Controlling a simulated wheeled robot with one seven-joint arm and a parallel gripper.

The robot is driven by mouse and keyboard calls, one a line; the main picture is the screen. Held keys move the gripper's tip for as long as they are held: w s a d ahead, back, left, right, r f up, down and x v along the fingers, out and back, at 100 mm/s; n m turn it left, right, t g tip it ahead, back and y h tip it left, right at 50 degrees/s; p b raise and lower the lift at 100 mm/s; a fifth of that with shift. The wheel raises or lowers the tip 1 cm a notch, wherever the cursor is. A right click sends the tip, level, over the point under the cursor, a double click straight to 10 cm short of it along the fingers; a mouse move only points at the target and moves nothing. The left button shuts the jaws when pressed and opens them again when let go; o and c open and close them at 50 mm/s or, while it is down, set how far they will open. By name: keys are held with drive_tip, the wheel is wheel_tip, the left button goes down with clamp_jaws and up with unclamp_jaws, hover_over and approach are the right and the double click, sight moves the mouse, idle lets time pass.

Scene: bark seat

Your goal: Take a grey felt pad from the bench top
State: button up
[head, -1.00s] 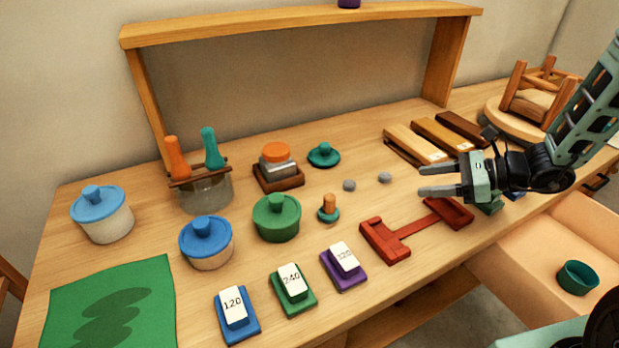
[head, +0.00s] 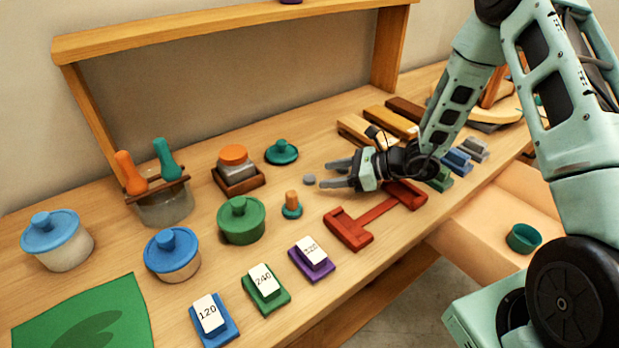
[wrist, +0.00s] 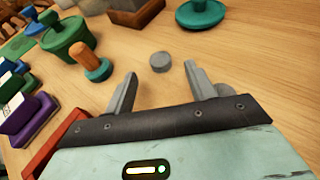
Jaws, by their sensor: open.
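One small round grey felt pad (head: 309,180) lies on the bench top (head: 300,140), just ahead of my gripper's fingertips. In the wrist view this pad (wrist: 160,61) sits just beyond the gap between the fingers. A second grey pad (wrist: 223,90) shows partly beside the right finger in the wrist view; in the head view my gripper hides it. My gripper (head: 324,175) is open and empty, low over the bench, pointing left. Its two fingers (wrist: 160,72) are spread apart.
A peg on a teal base (head: 291,205) stands left of the pad. A teal knobbed lid (head: 282,152) lies behind it. A red H-shaped piece (head: 348,230) lies in front of my gripper, wooden blocks (head: 390,122) behind. A green lidded pot (head: 241,221) stands farther left.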

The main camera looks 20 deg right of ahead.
sight(309, 177)
drive_tip(key=p+x, duration=0.1)
drive_tip(key=x, duration=0.3)
drive_tip(key=shift+w+a, duration=0.1)
drive_tip(key=shift+a, duration=0.05)
drive_tip(key=shift+c, duration=0.3)
drive_tip(key=c, duration=1)
